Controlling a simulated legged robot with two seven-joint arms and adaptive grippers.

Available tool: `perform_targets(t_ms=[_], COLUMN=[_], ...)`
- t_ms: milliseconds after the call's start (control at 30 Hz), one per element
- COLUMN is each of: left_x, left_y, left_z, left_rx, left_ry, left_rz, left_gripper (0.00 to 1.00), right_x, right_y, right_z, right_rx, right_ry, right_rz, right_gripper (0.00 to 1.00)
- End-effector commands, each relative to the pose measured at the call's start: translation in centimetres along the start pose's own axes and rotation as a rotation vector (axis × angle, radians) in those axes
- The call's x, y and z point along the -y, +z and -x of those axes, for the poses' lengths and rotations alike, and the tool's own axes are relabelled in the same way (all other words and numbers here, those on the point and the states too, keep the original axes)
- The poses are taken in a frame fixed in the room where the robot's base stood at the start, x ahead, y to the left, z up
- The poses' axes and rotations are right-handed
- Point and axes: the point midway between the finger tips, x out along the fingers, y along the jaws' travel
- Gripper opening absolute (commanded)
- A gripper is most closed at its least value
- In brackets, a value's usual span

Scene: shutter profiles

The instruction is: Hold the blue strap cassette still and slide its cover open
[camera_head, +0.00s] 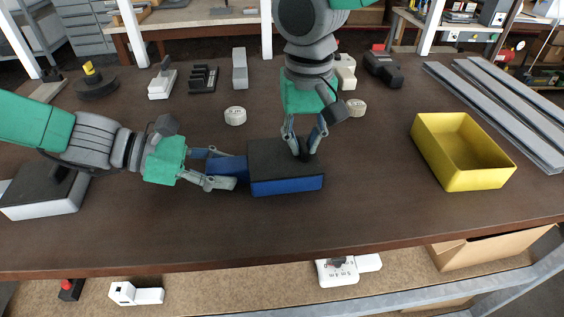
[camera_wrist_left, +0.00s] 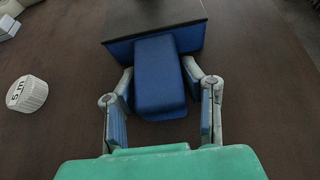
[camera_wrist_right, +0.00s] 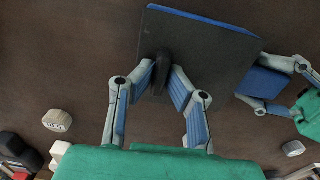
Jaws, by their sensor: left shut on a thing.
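The blue strap cassette (camera_head: 285,186) lies on the brown table, with a dark flat cover (camera_head: 272,156) over its top. A blue block-shaped grip (camera_wrist_left: 160,80) sticks out of its left end. My left gripper (camera_head: 226,169) is shut on this grip, one finger on each side. A black knob (camera_wrist_right: 161,68) stands on the cover toward its right end. My right gripper (camera_head: 305,150) reaches down from behind with its fingers on both sides of the knob. The fingers look open, with a small gap beside the knob. The cover appears to lie over the whole top.
A yellow open bin (camera_head: 465,184) stands to the right, with long grey profiles (camera_head: 495,105) behind it. A white box with a dark top (camera_head: 45,197) lies at the left. Round white labelled pieces (camera_head: 235,116) lie behind the cassette. The table in front is clear.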

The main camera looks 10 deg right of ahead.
Motion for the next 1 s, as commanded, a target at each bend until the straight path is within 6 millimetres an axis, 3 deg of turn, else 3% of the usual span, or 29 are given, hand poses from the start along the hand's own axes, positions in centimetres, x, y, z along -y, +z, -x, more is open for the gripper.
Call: perform_targets(t_ms=[267,1000], left_x=[0.0,0.0], left_y=[-0.1,-0.1], left_z=[0.0,0.0], left_rx=[-0.002,-0.002], left_ry=[0.000,0.001], left_rz=[0.002,0.002], left_gripper=[0.00,0.00], right_x=[-0.4,-4.1], right_y=[0.0,0.0], right_z=[0.1,0.1], right_rx=[-0.001,-0.002], right_ry=[-0.001,-0.001], right_rz=[0.000,-0.001], right_gripper=[0.00,0.00])
